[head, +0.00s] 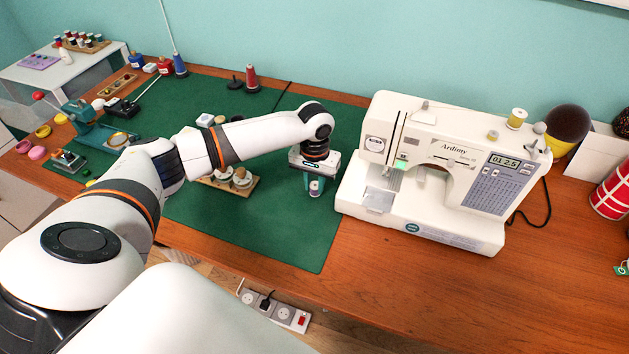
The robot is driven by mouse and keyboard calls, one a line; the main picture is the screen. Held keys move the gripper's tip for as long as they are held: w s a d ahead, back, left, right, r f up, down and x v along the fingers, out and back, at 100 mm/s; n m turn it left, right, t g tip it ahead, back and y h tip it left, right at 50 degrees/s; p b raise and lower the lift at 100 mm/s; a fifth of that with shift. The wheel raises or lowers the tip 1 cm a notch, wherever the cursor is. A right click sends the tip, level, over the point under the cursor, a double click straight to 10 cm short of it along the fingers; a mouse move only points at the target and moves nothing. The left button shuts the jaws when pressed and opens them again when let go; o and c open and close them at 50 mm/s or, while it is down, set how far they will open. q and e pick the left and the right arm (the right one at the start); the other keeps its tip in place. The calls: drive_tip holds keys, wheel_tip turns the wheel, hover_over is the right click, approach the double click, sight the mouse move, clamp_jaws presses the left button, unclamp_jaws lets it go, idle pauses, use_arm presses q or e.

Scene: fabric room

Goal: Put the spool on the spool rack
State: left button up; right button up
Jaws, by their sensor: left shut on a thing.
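My left gripper (315,184) points down over the green mat, just left of the sewing machine. It is shut on a small spool (316,188) with pale ends and a darker band. I cannot tell whether the spool touches the mat. A wooden rack (246,192) with a few pale spools on it lies on the mat to the left of the gripper, partly hidden by my left arm. Another wooden rack (85,48) with several coloured spools stands at the far left back. My right gripper is not in view.
The white sewing machine (440,170) stands close to the right of the gripper. Red and blue thread cones (252,79) stand at the back. The green cutting mat (270,230) is clear in front of the gripper, up to the table's front edge.

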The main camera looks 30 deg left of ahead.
sight(314, 186)
use_arm(q)
drive_tip(key=o, duration=1)
drive_tip(key=shift+c, duration=0.2)
wheel_tip(314, 186, up, 12)
drive_tip(key=shift+r, duration=0.15)
